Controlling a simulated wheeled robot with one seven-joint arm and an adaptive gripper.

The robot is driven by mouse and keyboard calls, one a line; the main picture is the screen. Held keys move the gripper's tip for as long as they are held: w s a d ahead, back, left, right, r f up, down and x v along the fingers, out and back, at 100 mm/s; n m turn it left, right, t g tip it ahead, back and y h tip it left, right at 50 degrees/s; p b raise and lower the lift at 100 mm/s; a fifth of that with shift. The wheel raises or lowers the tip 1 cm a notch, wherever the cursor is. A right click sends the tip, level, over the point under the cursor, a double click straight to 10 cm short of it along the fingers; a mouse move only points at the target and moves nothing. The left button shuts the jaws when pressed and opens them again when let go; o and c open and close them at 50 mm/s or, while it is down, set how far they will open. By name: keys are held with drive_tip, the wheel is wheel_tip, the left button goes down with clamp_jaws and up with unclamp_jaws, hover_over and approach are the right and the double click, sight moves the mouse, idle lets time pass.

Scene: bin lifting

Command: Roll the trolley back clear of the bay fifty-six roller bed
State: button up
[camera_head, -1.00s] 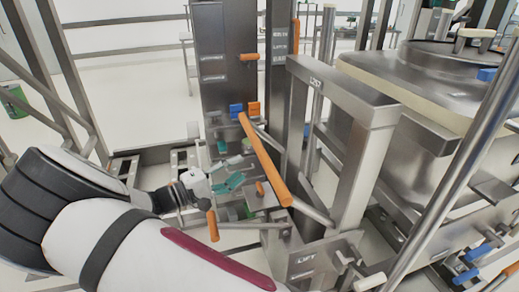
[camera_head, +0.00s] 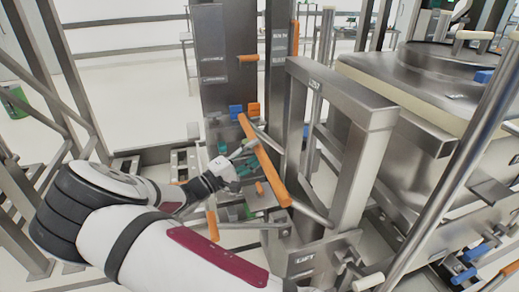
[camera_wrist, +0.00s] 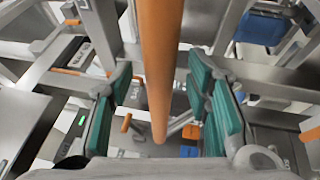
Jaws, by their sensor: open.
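An orange push bar (camera_head: 264,160) slopes down to the right, joined by steel struts to a steel frame (camera_head: 350,140) with a label on its top beam and "LIFT" on a plate below. I take this for the trolley, but cannot be sure. My gripper (camera_head: 243,160) is at the left side of the bar, partly behind it. In the wrist view the orange bar (camera_wrist: 160,50) runs lengthwise between the open green-padded fingers of my gripper (camera_wrist: 162,82). No pad is clearly touching it. The roller bed and any bay number cannot be made out.
A large steel vessel with a cream rim (camera_head: 400,92) stands at the right. A dark steel column (camera_head: 225,60) with a small orange handle (camera_head: 248,58) rises behind. Steel rails flank my arm on the left. A green bin (camera_head: 14,101) stands on open floor at far left.

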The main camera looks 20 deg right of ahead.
drive_tip(key=shift+x, duration=1.25)
clamp_jaws()
drive_tip(key=shift+a, duration=0.2)
